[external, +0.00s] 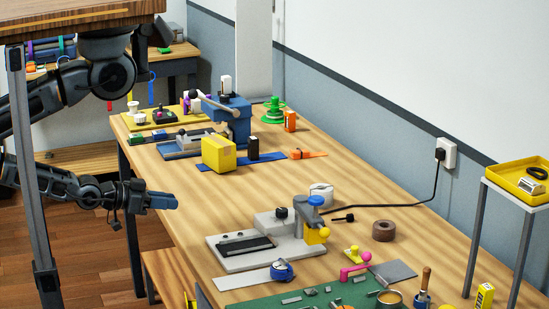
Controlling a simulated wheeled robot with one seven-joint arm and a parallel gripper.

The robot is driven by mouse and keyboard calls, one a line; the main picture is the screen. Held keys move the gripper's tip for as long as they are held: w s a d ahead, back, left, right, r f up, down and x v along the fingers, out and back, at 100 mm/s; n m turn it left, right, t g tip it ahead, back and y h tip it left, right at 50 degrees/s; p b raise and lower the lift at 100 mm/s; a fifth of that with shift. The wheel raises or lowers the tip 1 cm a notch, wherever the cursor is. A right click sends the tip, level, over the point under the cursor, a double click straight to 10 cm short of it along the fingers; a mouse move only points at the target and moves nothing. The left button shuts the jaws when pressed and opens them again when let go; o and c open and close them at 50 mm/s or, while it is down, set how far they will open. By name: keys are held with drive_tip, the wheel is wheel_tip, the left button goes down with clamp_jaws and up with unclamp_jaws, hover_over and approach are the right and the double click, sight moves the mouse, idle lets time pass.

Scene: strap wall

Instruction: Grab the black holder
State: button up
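A small upright black block-like object (253,148), which may be the black holder, stands on a blue strip on the table, just right of a yellow box (219,154). I cannot tell for certain that it is the holder. My gripper (168,201), with blue fingers, is at the table's left edge, to the left of and nearer than the black object, and apart from it. The fingers are seen from the side, and whether they are parted is not clear. Nothing shows held in them.
A blue press-like machine (236,118) stands behind the yellow box. A grey machine (262,240) stands nearer, with a blue tape dispenser (282,270) in front. An orange object (290,121) and green stand (273,110) are at the back. Bare wood (215,200) lies between the machines.

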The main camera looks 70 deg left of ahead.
drive_tip(key=o, duration=0.8)
drive_tip(key=shift+c, duration=0.2)
